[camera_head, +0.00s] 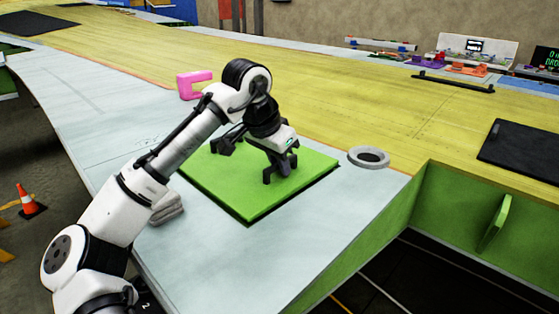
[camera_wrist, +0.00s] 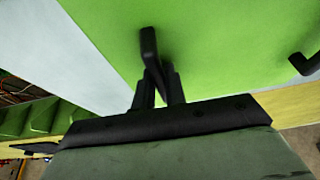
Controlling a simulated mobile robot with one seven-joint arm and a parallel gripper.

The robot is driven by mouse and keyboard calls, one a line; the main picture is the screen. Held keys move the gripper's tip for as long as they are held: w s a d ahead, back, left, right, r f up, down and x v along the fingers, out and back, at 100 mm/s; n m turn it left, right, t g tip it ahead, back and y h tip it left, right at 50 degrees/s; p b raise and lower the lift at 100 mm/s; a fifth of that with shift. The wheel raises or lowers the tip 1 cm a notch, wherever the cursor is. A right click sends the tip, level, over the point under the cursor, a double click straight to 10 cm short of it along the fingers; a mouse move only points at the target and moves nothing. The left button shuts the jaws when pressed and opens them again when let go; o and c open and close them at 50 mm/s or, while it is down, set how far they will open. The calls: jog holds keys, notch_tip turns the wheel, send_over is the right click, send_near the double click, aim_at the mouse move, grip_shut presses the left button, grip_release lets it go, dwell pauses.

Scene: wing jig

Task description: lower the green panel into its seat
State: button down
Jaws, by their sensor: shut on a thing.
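The green panel (camera_head: 246,198) lies roughly flat at the pale wing surface, with a thin dark line along its near edges. I cannot tell whether it is flush or slightly above the surface. Its seat is hidden beneath it. My gripper (camera_head: 280,172) is above the panel's right part, shut on a black handle on the panel. In the wrist view my gripper (camera_wrist: 159,82) closes on this black handle (camera_wrist: 148,42), with the green panel (camera_wrist: 225,40) filling the upper right. A second black handle (camera_wrist: 305,64) shows at the right edge.
A grey ring (camera_head: 368,157) lies close to the panel's right corner. A pink C-shaped piece (camera_head: 194,84) stands behind the panel. A grey object (camera_head: 167,209) sits left of it. A black plate (camera_head: 522,150) lies on the yellow skin at right. An open green-walled bay (camera_head: 455,207) drops off at lower right.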

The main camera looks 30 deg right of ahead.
jog(key=shift+f, duration=0.85)
jog(key=c, duration=1.4)
grip_release()
jog(key=shift+o, duration=0.2)
jog(key=b+v, duration=0.1)
jog(key=v, duration=1.3)
jog(key=shift+b, duration=0.4)
jog(key=shift+f, duration=0.1)
